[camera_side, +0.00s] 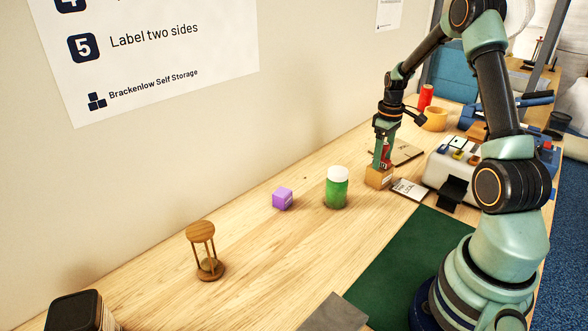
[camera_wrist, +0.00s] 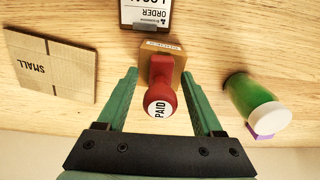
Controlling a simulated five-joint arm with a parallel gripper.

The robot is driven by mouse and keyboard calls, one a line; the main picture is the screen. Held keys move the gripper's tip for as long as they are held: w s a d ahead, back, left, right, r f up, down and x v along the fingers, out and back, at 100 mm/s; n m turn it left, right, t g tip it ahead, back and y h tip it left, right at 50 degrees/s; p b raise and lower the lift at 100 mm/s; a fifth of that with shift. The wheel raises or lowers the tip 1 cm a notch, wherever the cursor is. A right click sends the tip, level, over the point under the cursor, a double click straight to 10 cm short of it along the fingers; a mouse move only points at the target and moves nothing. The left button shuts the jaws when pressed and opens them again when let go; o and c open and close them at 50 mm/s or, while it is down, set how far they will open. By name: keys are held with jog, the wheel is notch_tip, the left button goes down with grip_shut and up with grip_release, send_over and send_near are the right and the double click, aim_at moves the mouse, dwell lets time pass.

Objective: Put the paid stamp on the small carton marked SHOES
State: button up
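The red paid stamp (camera_wrist: 162,78), with PAID on its round knob, stands upright on a small carton (camera_wrist: 178,57) in the wrist view. The carton has a white label whose writing is too small to read. In the side view the stamp (camera_side: 386,158) is partly hidden by my gripper, above the brown carton (camera_side: 377,178). My gripper (camera_wrist: 166,80) is open, with one green finger on each side of the stamp and visible gaps to it. In the side view my gripper (camera_side: 383,160) points down over the carton.
A flat cardboard piece marked SMALL (camera_wrist: 50,68) lies beside the carton. An order card (camera_side: 409,189) lies close by. A green jar (camera_side: 337,190), a purple cube (camera_side: 282,198) and an hourglass (camera_side: 206,252) stand to the left. A grey machine (camera_side: 440,168) is at right.

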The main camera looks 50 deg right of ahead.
notch_tip(320, 180, up, 12)
jog(key=shift+r, duration=0.1)
jog(key=w+a+r+t, duration=0.15)
jog(key=a+r, duration=0.35)
jog(key=a, duration=0.5)
jog(key=s+a+r+t, duration=0.1)
jog(key=s+a+t, duration=0.1)
jog(key=a, duration=0.8)
jog(key=s+a+t, duration=0.2)
jog(key=s+a, duration=0.3)
jog(key=a, duration=0.5)
jog(key=shift+r, duration=0.35)
